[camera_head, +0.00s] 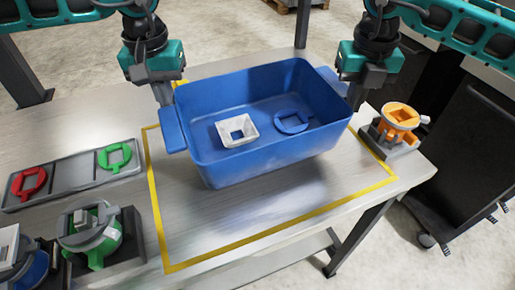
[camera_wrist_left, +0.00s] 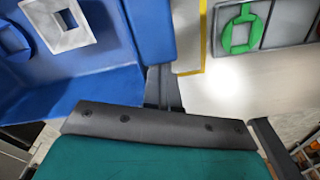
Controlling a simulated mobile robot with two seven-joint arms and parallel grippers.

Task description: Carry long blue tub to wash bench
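The long blue tub (camera_head: 250,155) is in the middle of the head view, over the yellow-outlined area of the bench. A white square-holed piece (camera_head: 222,131) and a blue ring-like piece (camera_head: 292,123) lie inside it. My left gripper (camera_head: 164,98) meets the tub's left handle, and its fingers appear closed on the handle in the left wrist view (camera_wrist_left: 162,88). My right gripper (camera_head: 356,96) meets the right handle; its fingers look closed there, partly hidden. A shadow under the tub suggests it is slightly raised, but the gap is hard to judge.
A grey tray (camera_head: 75,181) with red and green ring pieces lies left on the bench. Green (camera_head: 90,235) and blue dispensers stand front left. An orange dispenser (camera_head: 398,120) stands close to the right. A dark cabinet (camera_head: 475,150) stands beyond the bench's right edge.

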